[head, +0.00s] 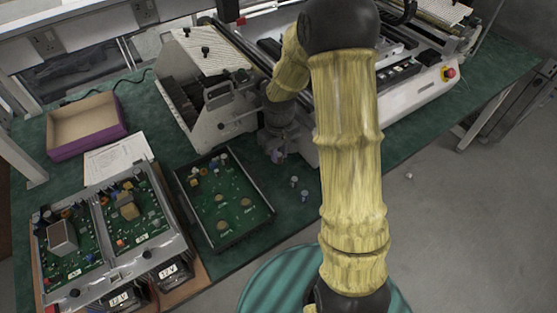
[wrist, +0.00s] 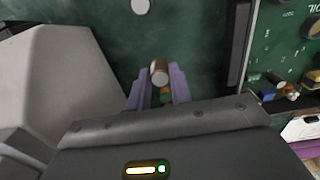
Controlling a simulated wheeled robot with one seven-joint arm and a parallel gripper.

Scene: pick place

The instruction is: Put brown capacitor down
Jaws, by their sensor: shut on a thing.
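The brown capacitor (wrist: 159,76) shows in the wrist view as a small brown cylinder with a pale grey end. It sits between the two purple fingers of my gripper (wrist: 157,88), which are shut on it. A small green and orange patch shows just below it. In the head view my gripper (head: 278,156) points down over the green table, between the grey machine and the circuit board tray. The capacitor is too small to make out there. I cannot tell whether its lower end touches the table.
A black-edged tray with a green circuit board (head: 207,200) lies left of my gripper. Two small capacitors (head: 294,181) (head: 305,195) stand on the table (head: 285,215) to the right. The grey machine (head: 215,115) is close behind. A purple-sided box (head: 98,143) stands at far left.

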